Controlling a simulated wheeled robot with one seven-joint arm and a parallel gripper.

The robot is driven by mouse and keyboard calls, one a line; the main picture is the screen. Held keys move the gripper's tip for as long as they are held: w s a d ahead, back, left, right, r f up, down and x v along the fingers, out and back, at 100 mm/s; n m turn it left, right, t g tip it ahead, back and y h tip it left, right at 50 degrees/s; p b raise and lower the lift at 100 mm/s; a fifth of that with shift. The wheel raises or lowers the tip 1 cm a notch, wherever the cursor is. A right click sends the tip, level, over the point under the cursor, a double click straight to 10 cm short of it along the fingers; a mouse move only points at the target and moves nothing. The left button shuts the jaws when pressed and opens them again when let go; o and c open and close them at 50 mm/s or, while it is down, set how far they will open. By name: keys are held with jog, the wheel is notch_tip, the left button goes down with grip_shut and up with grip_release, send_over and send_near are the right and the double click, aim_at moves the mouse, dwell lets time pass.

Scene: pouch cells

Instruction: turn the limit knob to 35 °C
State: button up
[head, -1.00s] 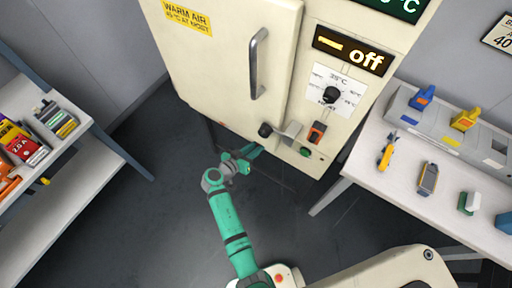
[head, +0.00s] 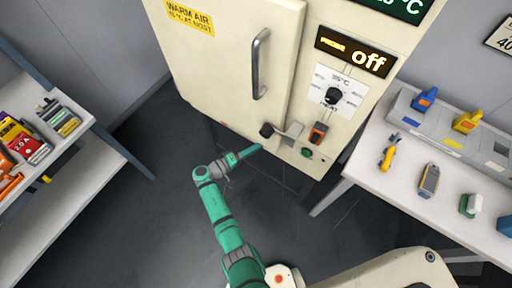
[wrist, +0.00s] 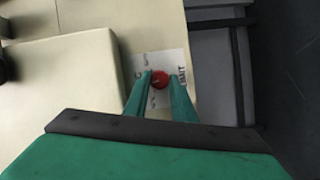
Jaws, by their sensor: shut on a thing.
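The limit knob (wrist: 160,80) is a small red knob on a white label plate (wrist: 165,60) in the wrist view; the plate's word ends in "MIT". My gripper (wrist: 161,77) has one green finger on each side of the knob and is shut on it. The plate's scale marks are too blurred to read, so I cannot tell the setting. In the head view my gripper (head: 259,147) reaches the lower front of the cream cabinet (head: 222,70). The limit knob is not visible there.
A black knob (head: 333,96) on another white dial sits higher on the cabinet, below a display (head: 355,52) reading "off". A black-ended latch (head: 267,130), a red-orange switch (head: 318,132) and a green button (head: 306,153) are close by. Side tables flank the clear floor.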

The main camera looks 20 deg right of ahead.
jog(key=shift+f+n+t+h, duration=0.15)
jog(key=shift+n+t+h, duration=0.3)
jog(key=shift+n, duration=1.2)
jog(key=shift+f+n+t+h, duration=0.15)
jog(key=shift+n+h, duration=0.4)
jog(key=shift+n, duration=1.05)
jog(key=shift+f+n+t+h, duration=0.1)
jog(key=shift+n+t+h, duration=0.35)
jog(key=shift+n, duration=1.2)
jog(key=o, duration=1.1)
jog(key=shift+c, duration=0.2)
jog(key=v, duration=1.1)
jog(key=shift+d+f, duration=0.15)
jog(key=shift+f, duration=0.05)
